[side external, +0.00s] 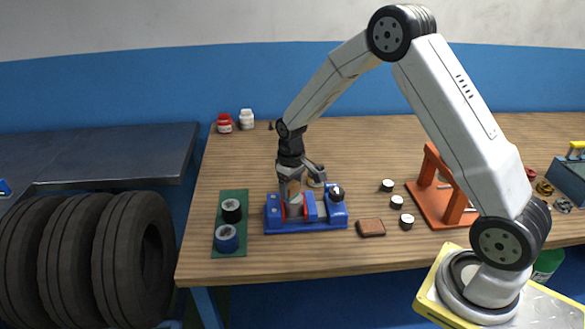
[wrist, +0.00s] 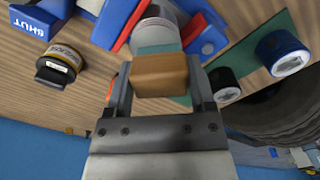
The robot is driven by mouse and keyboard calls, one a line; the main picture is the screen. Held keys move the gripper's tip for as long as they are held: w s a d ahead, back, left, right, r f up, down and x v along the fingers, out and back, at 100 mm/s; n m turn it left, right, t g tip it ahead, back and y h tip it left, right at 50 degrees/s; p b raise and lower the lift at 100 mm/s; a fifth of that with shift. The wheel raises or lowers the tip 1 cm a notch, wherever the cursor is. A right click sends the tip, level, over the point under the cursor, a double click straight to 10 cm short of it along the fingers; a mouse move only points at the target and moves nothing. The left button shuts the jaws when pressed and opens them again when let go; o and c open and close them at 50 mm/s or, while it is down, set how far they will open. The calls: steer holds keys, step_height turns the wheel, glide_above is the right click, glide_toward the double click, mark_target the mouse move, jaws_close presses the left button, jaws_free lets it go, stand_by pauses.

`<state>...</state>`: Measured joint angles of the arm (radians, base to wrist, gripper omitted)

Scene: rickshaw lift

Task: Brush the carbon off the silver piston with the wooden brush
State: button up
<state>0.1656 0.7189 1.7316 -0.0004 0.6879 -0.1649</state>
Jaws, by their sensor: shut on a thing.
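My gripper (side external: 290,182) is shut on the wooden brush (wrist: 160,76), a light brown block seen between the fingers in the wrist view. The silver piston (side external: 295,206) stands upright in a blue vise (side external: 326,226) with red jaw faces. The brush is directly over the piston in the side view, at or close to its top. In the wrist view the piston (wrist: 155,30) shows just beyond the brush, with a teal strip between them. I cannot tell whether the brush touches the piston, and the carbon is not clearly visible.
A green mat (side external: 230,248) left of the vise holds a black piston (side external: 231,211) and a blue one (side external: 227,238). An orange stand (side external: 437,211) is farther right. Red and white jars (side external: 247,119) stand behind.

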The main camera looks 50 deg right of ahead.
steer(key=shift+s+d, duration=1.1)
steer(key=shift+d, duration=0.2)
steer(key=w+a, duration=0.1)
steer(key=a, duration=0.1)
steer(key=w+a, duration=0.2)
steer(key=shift+w+a, duration=0.2)
steer(key=shift+w, duration=0.05)
steer(key=shift+r, duration=4.1)
